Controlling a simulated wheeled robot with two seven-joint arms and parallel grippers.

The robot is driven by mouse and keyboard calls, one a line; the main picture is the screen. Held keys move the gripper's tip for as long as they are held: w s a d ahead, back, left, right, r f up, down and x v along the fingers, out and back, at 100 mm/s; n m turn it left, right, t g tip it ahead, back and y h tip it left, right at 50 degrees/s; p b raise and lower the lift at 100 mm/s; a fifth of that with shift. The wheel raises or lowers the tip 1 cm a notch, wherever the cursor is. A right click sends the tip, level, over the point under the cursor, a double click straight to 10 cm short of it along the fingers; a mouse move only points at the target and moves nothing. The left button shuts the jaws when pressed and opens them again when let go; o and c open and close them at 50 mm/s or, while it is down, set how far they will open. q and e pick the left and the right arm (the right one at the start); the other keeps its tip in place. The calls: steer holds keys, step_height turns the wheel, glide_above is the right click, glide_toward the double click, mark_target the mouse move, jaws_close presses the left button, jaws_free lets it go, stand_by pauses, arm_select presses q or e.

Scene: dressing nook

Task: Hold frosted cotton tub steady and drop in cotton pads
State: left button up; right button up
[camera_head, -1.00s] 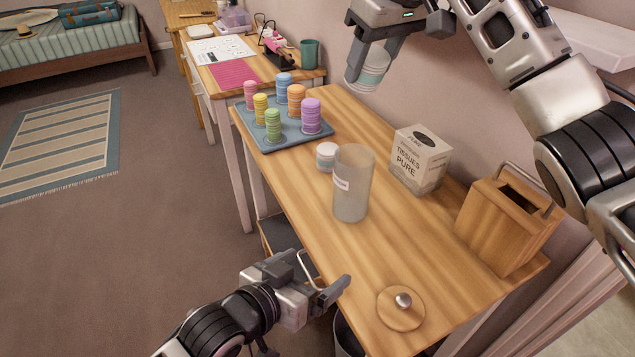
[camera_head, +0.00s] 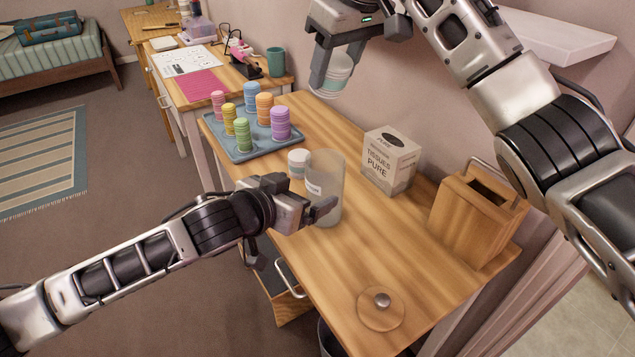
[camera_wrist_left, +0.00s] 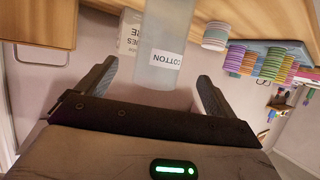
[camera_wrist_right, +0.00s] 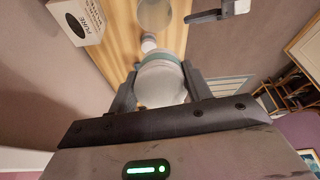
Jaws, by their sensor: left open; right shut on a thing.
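The frosted cotton tub (camera_head: 328,170) stands upright and open on the wooden table; its "COTTON" label shows in the left wrist view (camera_wrist_left: 163,60). My left gripper (camera_head: 322,212) is open at the tub's near side. In the left wrist view, the tub stands between and just beyond its open fingers (camera_wrist_left: 156,82). My right gripper (camera_head: 332,80) is shut on a white and teal stack of cotton pads (camera_wrist_right: 160,82), held high above the table, beyond the tub. A second short stack of pads (camera_head: 298,163) stands beside the tub. The tub's inside is not clear.
A blue tray (camera_head: 238,153) with several coloured stacks stands at the table's far end. A tissue box (camera_head: 388,165) and a wooden bin (camera_head: 470,220) stand along the wall side. A round wooden lid (camera_head: 372,318) lies near the front. The table between lid and tub is clear.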

mark_target(325, 181)
arm_select(q)
steer(key=x, duration=0.8)
steer(key=shift+w+d, duration=0.2)
steer(key=shift+w, duration=0.05)
steer(key=c, duration=1.1)
